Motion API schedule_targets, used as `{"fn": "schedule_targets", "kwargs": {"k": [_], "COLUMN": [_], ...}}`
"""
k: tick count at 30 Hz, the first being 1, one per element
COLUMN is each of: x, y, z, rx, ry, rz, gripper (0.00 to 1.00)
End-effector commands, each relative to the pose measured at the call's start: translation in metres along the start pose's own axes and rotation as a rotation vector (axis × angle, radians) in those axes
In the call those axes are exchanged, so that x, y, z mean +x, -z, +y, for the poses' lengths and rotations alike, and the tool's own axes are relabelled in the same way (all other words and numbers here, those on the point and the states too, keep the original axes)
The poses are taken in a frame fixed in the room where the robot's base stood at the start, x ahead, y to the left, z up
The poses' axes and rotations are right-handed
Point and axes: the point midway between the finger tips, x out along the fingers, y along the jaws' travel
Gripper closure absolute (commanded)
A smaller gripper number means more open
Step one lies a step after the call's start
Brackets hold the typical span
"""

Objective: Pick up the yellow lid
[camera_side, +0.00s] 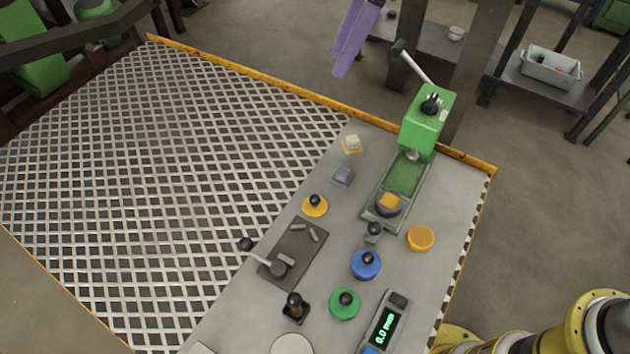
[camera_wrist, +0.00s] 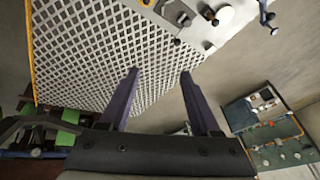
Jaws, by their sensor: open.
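The yellow lid (camera_side: 315,206) is a round disc with a black knob on top. In the side view it lies on the grey table, left of the middle, just above a dark plate. In the wrist view a yellow piece with a dark knob (camera_wrist: 146,2) shows at the top edge, cut off; it seems to be this lid. My gripper (camera_side: 341,68) has purple fingers and hangs at the top of the side view, well away from the lid. In the wrist view my gripper (camera_wrist: 159,74) is open, with nothing between its fingers.
A green press (camera_side: 425,122) with a lever stands at the table's far end. A blue lid (camera_side: 366,264), a green lid (camera_side: 345,304) and a plain orange disc (camera_side: 420,238) lie right of the yellow lid. The dark plate (camera_side: 304,240) carries a lever. Metal grating (camera_side: 180,190) lies left.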

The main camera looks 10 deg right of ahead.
Motion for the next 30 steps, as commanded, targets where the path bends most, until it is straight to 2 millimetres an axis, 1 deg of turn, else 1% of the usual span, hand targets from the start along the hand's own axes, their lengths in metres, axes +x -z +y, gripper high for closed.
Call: {"fn": "schedule_targets", "kwargs": {"k": [1, 3, 4, 9, 14, 17, 20, 21, 22, 23, 24, 27, 30], "x": [0.007, 0.016, 0.019, 0.041, 0.077, 0.109, 0.147, 0.165, 0.177, 0.194, 0.213, 0.253, 0.268], "y": [0.004, 0.010, 0.010, -0.002, -0.017, -0.030, -0.047, -0.054, -0.059, -0.066, -0.074, -0.090, -0.094], "z": [0.000, -0.001, -0.001, 0.004, 0.011, 0.018, 0.025, 0.029, 0.031, 0.034, 0.038, 0.047, 0.051], "rx": [-0.018, -0.040, -0.044, -0.039, -0.036, -0.035, -0.033, -0.033, -0.033, -0.032, -0.031, -0.035, -0.039], "ry": [0.011, 0.026, 0.029, 0.026, 0.029, 0.030, 0.030, 0.030, 0.030, 0.032, 0.032, 0.028, 0.023], "rz": [-0.003, -0.004, -0.004, -0.004, -0.007, -0.009, -0.010, -0.010, -0.010, -0.012, -0.011, -0.009, -0.003], "gripper": [0.36, 0.36, 0.36, 0.36, 0.36, 0.36, 0.36, 0.36, 0.36, 0.36, 0.36, 0.36, 0.36]}}
